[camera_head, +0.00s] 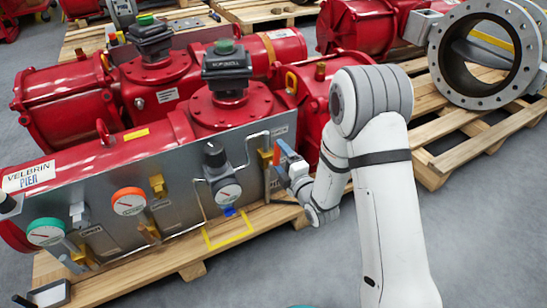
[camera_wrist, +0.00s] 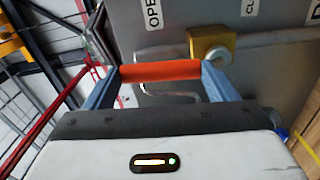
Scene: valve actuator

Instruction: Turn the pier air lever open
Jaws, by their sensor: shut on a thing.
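The lever's orange-red handle (camera_wrist: 160,71) lies crosswise between the two blue-grey fingers of my gripper (camera_wrist: 157,76) in the wrist view. My gripper is shut on it. A yellow valve body (camera_wrist: 212,43) sits just beyond it on the grey panel, between the printed "OPEN" label (camera_wrist: 153,14) and a partly cut-off label beginning "CL" (camera_wrist: 250,7). In the head view my gripper (camera_head: 283,160) is at the right end of the panel (camera_head: 180,206), whose red actuator carries the "VELBRIN PIER" sign (camera_head: 29,177). The handle (camera_head: 276,155) is small there and partly hidden by the gripper.
A gauge with a black knob (camera_head: 214,155), an orange-rimmed gauge (camera_head: 128,201) and a green-rimmed gauge (camera_head: 46,231) stand along the panel, with thin pipes between. More red actuators (camera_head: 63,100) lie behind. A flanged valve (camera_head: 485,55) rests on a pallet at right. Front floor is clear.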

